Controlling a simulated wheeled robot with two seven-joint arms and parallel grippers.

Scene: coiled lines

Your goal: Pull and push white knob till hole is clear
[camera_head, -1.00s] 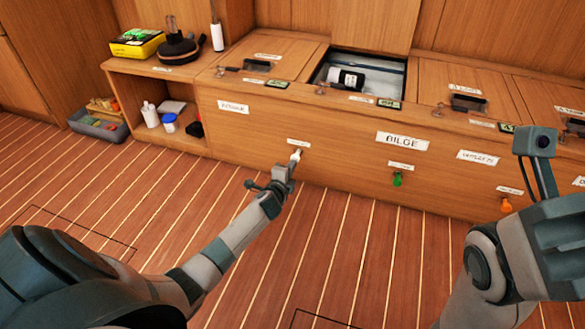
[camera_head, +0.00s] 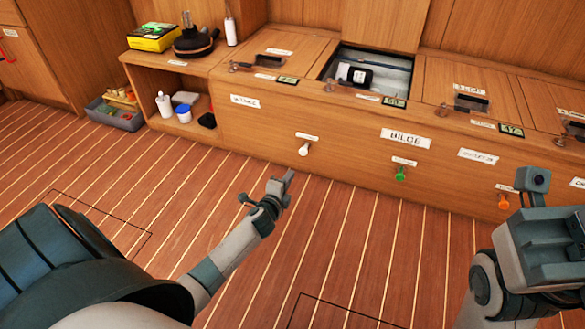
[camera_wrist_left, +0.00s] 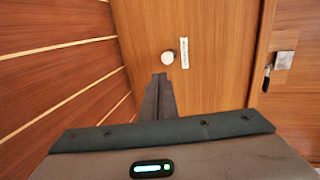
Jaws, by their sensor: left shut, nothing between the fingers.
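The white knob (camera_head: 304,150) sticks out of the wooden cabinet front, under a small label. It also shows in the left wrist view (camera_wrist_left: 168,57), just beyond my fingertips. My left gripper (camera_head: 289,176) is shut and empty, a little in front of and below the knob, apart from it. It also shows in the left wrist view (camera_wrist_left: 159,78). The open hatch (camera_head: 338,76) in the cabinet top holds a dark bottle with a white label (camera_head: 354,76). My right arm shows at the right edge of the head view, but I cannot make out its fingers.
A green knob (camera_head: 400,174) and an orange knob (camera_head: 503,202) sit farther right on the cabinet front (camera_head: 340,160). A shelf at the left holds small containers, with a grey bin (camera_head: 115,113) on the floor beside it. The floor before the cabinet is clear.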

